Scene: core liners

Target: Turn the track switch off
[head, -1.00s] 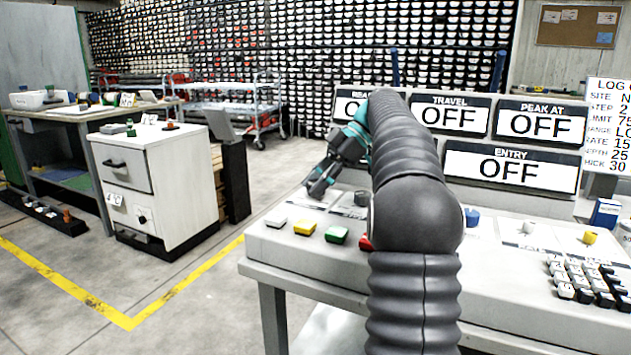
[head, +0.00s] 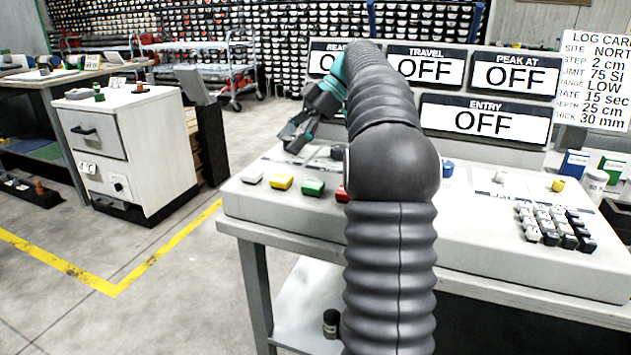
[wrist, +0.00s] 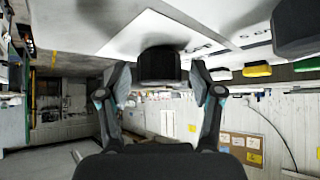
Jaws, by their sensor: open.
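A dark knob (wrist: 158,65) stands on the white console panel in the wrist view, between the two fingers of my gripper (wrist: 155,85). I cannot read a label on it, and a gap to each finger seems to remain. A second dark knob (wrist: 297,25) is at the upper right there. In the head view my gripper (head: 296,140) is open and low over the console's left part, with its fingers pointing down. A dark grey knob (head: 340,152) shows just right of it, partly hidden by my arm. The knob between my fingers is hidden or indistinct in the head view.
White (head: 252,178), yellow (head: 281,182), green (head: 313,187) and red (head: 342,193) buttons line the console's front. Display boards behind include TRAVEL (head: 426,67) and ENTRY (head: 484,122), both reading OFF. A keypad (head: 553,226) is at the right.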

